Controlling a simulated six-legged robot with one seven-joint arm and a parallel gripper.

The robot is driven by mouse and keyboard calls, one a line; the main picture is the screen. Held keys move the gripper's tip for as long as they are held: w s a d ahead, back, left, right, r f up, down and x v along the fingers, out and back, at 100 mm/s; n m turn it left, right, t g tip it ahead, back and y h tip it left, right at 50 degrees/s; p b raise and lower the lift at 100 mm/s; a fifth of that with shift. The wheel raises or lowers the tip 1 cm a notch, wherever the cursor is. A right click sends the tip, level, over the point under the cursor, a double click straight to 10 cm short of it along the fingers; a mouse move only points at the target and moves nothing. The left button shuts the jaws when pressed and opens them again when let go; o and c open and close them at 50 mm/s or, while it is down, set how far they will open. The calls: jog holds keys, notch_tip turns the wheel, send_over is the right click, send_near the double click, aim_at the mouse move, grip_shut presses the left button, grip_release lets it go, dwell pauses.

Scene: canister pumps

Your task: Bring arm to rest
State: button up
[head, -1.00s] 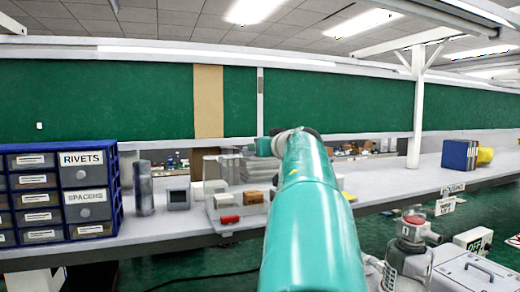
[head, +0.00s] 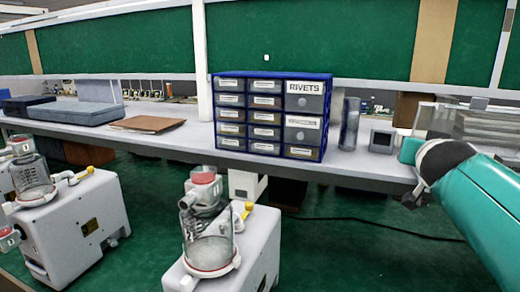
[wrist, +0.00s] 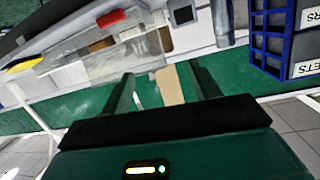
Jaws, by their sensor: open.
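My teal arm (head: 478,195) reaches in from the right edge of the head view, toward the front edge of the workbench. Its far end is bent and mostly hides the gripper there. In the wrist view my gripper (wrist: 163,82) shows two dark fingers standing well apart. It is open, and nothing is between the fingers. The wrist view is turned over, with the bench above and the ceiling below.
The workbench (head: 185,140) carries a blue drawer cabinet (head: 270,115), a clear cylinder (head: 349,124) and a small grey box (head: 382,141). Canister pumps (head: 208,245) stand in front at the left and middle. Green floor (head: 350,240) lies clear between them and my arm.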

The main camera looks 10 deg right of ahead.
jog(key=s+a+f+n+g+y, duration=0.2)
jog(key=s+a+f+y, duration=0.1)
jog(key=a+f, duration=0.5)
jog(key=s+a+f+n+g+y, duration=0.2)
jog(key=s+a+f, duration=0.4)
jog(key=a+f, duration=0.3)
jog(key=s+a+f+n+g+y, duration=0.3)
jog(key=a+f, duration=0.5)
jog(key=a, duration=0.3)
jog(key=shift+s+f+n+y, duration=0.2)
jog(key=shift+s+n+y, duration=0.4)
jog(key=shift+s, duration=0.6)
jog(key=shift+d, duration=0.15)
